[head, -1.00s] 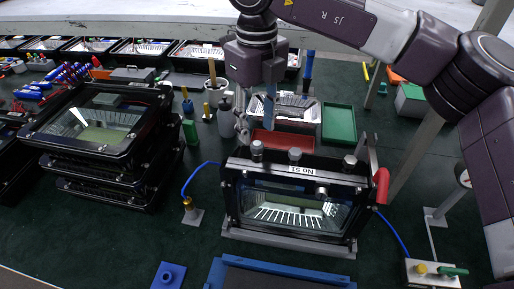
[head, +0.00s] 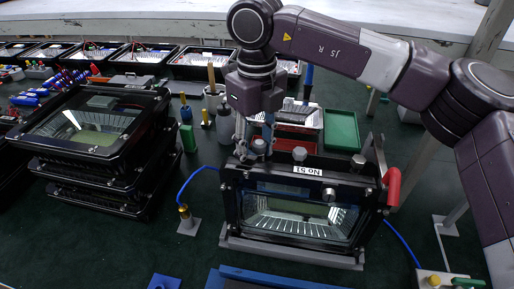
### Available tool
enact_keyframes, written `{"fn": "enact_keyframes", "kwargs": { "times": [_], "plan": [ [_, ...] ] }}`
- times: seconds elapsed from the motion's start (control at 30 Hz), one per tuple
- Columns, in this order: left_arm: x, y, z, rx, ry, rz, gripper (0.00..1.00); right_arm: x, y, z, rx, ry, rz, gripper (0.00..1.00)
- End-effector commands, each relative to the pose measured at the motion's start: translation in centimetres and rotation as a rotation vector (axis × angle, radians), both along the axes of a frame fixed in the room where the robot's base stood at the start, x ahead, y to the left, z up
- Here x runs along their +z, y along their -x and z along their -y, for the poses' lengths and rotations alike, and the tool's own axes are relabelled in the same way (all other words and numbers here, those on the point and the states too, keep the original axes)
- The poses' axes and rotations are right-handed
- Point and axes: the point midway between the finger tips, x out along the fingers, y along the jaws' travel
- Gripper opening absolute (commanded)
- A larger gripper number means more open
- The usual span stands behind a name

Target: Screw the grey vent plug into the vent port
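The floodlight housing marked "No 51" (head: 290,215) stands upright in a grey stand, its glass facing me. Several grey knob-like fittings sit on it: one at the top left (head: 259,146), one at the top middle (head: 299,154), one at the top right (head: 357,160) and one on the front (head: 329,194). I cannot tell which is the vent plug, and the vent port is not clearly visible. My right gripper (head: 256,143) points down at the top left fitting, its fingers on either side of it. Whether they touch it is too small to tell. My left gripper is not in view.
A stack of black housings (head: 95,140) stands at the left. A blue hose runs to a brass fitting on a small stand (head: 188,222). A red handle (head: 392,187) is at the housing's right side. A green tray (head: 341,130) lies behind.

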Motion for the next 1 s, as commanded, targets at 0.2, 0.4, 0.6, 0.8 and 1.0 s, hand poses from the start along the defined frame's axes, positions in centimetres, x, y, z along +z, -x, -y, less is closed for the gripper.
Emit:
{"fn": "enact_keyframes", "kwargs": {
  "times": [0.2, 0.4, 0.6, 0.8, 1.0],
  "plan": [
    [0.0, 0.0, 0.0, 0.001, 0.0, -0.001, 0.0, -0.1, -0.1, 0.3, -0.004, 0.007, 0.002, 0.02],
    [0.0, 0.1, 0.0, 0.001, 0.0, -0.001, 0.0, 0.0, -0.2, 0.2, -0.004, 0.006, 0.004, 0.02],
    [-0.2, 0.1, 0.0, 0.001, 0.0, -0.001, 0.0, 0.0, -0.2, 0.2, -0.022, 0.005, 0.005, 0.02],
    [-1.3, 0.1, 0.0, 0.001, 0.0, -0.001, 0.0, -0.2, -0.2, 0.2, -0.192, 0.005, 0.006, 0.02],
    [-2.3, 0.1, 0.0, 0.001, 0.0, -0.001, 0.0, -0.2, -0.2, 0.2, -0.388, 0.005, 0.007, 0.02]
  ]
}}
